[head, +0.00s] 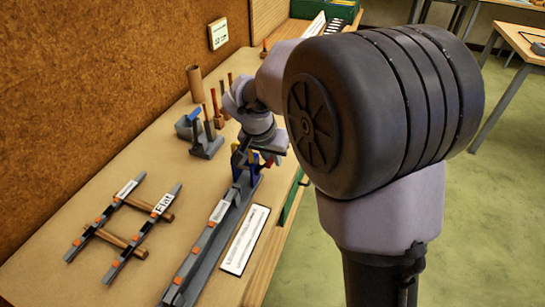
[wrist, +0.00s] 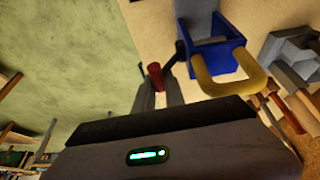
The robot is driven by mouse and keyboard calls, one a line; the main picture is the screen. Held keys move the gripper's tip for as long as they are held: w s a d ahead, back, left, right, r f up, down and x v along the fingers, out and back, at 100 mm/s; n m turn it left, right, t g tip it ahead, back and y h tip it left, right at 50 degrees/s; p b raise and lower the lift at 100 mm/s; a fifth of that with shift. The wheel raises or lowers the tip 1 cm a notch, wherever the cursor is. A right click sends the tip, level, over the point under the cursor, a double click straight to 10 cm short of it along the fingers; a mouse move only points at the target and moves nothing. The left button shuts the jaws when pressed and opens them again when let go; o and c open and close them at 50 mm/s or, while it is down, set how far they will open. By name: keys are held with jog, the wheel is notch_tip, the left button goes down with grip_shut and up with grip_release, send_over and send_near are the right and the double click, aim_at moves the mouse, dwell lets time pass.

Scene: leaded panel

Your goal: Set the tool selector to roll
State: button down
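A red knob (wrist: 156,76) on a dark lever shows in the wrist view, beside a blue block (wrist: 212,58) with a yellow U-shaped handle (wrist: 230,78). I take the red-knobbed lever to be the tool selector; no roll marking is readable. My gripper (wrist: 157,88) has its two grey fingers apart, with the knob between or just beyond their tips. I cannot tell whether they touch it.
Two dark strips, one labelled "Flat" (head: 142,236), lie across wooden bars on the bench at left. A white labelled card (head: 245,240) lies right of the rail. A grey tool holder (head: 207,146) and brown tube (head: 195,84) stand behind. The bench front is clear.

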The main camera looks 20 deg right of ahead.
jog(key=shift+w+a+r+g+h+p, duration=0.1)
jog(key=shift+a+r+g+h+p, duration=0.25)
jog(key=shift+p, duration=0.45)
jog(key=shift+w+g+h+p, duration=0.15)
jog(key=shift+g+h+p, duration=0.1)
jog(key=shift+h+p, duration=0.1)
jog(key=c, duration=1.4)
grip_release()
jog(key=shift+f, duration=0.1)
jog(key=shift+d+f+b, duration=0.15)
jog(key=shift+f+b, duration=0.05)
jog(key=shift+b, duration=0.4)
jog(key=shift+s+d+f+t+y+b, duration=0.2)
jog(key=shift+f+t+y+b, duration=0.25)
jog(key=shift+b, duration=0.35)
jog(key=p+v, duration=0.7)
jog(key=v, duration=1.1)
jog(key=shift+s+d, duration=0.2)
jog(key=shift+d, duration=0.15)
